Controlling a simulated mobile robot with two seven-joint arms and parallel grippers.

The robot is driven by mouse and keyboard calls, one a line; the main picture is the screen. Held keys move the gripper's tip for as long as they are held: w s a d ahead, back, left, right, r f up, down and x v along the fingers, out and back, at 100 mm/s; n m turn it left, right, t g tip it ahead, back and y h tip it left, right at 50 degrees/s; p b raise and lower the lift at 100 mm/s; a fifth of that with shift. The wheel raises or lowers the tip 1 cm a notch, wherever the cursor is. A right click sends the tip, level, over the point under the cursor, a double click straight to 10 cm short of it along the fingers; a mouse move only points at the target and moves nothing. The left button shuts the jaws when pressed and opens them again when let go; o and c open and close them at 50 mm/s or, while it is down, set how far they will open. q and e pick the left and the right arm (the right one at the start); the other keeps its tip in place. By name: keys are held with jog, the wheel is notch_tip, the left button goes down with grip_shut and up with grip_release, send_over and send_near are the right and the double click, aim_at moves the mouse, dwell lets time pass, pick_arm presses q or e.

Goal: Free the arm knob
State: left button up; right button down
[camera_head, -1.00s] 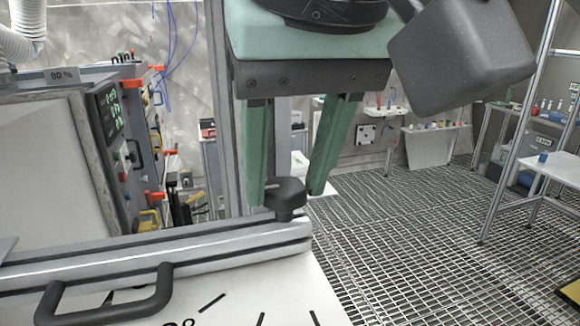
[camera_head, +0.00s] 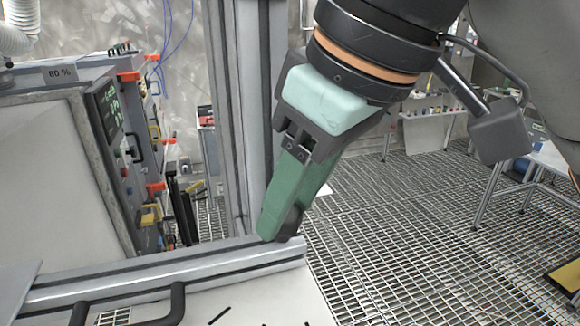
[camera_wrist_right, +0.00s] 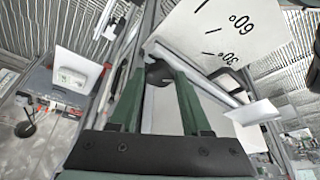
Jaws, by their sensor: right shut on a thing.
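The dark arm knob (camera_head: 292,222) sits at the right end of the grey metal rail (camera_head: 180,270), mostly hidden behind my right gripper's green fingers in the head view. My right gripper (camera_head: 277,226) comes down tilted from the upper right and is shut on the knob. In the right wrist view the round knob (camera_wrist_right: 159,72) lies between the tips of the two green fingers. My left gripper is not in view.
A white plate with degree marks (camera_wrist_right: 225,35) lies beside the rail. A dark handle (camera_head: 168,305) is at the front. An upright metal post (camera_head: 250,110) stands behind the knob. A control cabinet (camera_head: 110,130) is on the left. Grated floor (camera_head: 400,220) lies right.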

jog(key=n, duration=0.1)
jog(key=n+g, duration=0.1)
jog(key=n, duration=0.2)
jog(key=shift+w+d+n+g+y, duration=0.1)
jog(key=shift+w+n+g+y, duration=0.2)
jog(key=shift+y, duration=0.1)
jog(key=n+g, duration=0.2)
jog(key=n, duration=0.3)
jog(key=shift+w, duration=0.2)
jog(key=shift+n, duration=0.3)
jog(key=shift+c, duration=1.8)
grip_release()
